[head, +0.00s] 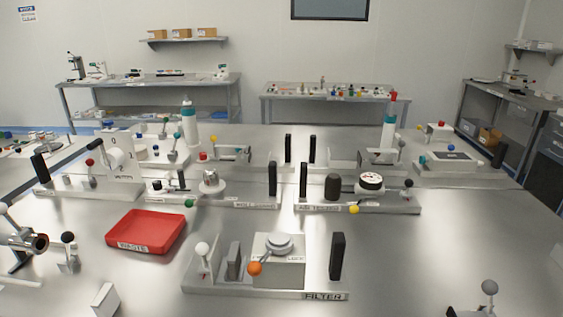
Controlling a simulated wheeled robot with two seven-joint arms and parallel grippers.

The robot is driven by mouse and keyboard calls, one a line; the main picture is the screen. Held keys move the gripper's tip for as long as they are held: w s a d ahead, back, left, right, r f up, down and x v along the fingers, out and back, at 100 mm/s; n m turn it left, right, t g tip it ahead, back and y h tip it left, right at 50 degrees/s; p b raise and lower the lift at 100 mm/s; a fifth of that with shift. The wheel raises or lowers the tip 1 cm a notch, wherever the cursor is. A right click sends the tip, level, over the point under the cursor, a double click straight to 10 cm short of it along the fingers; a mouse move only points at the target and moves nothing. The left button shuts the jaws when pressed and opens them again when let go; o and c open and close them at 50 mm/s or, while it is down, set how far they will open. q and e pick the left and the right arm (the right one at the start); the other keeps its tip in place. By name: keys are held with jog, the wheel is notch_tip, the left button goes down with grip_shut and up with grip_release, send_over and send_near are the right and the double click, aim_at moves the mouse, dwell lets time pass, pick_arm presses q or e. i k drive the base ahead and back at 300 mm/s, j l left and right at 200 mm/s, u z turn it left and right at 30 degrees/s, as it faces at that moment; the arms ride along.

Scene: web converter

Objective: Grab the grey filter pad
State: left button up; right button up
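A grey upright slab (234,261), which looks like the filter pad, stands on the plate labelled FILTER (270,292) at the front middle of the table. It is between a white-knobbed lever (203,255) on its left and a grey box (279,262) with a round silver cap on its right. An orange ball knob (254,269) is in front of the box. A black upright block (337,256) stands at the right end of the plate. Neither of my grippers is in view.
A red tray labelled WASTE (146,232) lies left of the filter station. Several other stations with levers and black posts line the table behind, including a gauge station (371,182). A white block (105,298) is at front left. The table right of the filter plate is largely clear.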

aim_at(233, 260)
jog(key=j, duration=0.8)
jog(key=i+j+u, duration=0.15)
jog(key=j, duration=1.45)
jog(key=i+u, duration=0.05)
